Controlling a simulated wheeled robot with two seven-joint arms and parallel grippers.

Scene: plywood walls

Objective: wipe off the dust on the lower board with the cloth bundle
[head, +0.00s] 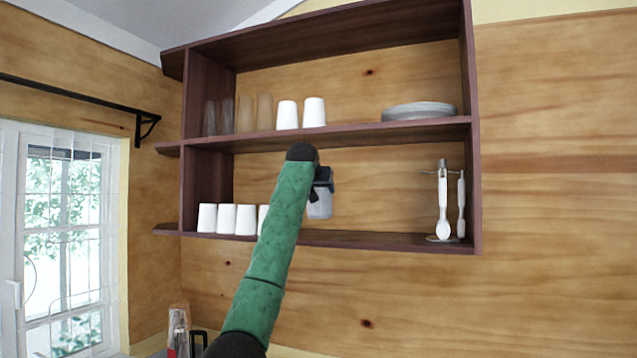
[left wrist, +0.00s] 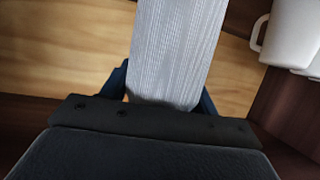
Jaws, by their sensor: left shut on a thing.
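The lower board (head: 375,241) is the dark brown bottom shelf of the wall unit. I cannot make out dust on it. My left gripper (head: 322,186) is above this board, in the lower compartment's opening, partly hidden by my green arm. It is shut on the cloth bundle (head: 320,206), a pale grey-white block that hangs below the fingers. In the left wrist view the bundle (left wrist: 177,45) is ribbed and sits between the blue fingers. Its lower end is close above the board in the head view; I cannot tell whether they touch. My right gripper is not in view.
Several white cups (head: 226,219) stand on the lower board's left part, one partly behind my arm. A stand with white utensils (head: 443,205) is at its right end. The middle shelf (head: 350,134) above carries glasses, cups and plates (head: 418,110). Room between arm and stand is clear.

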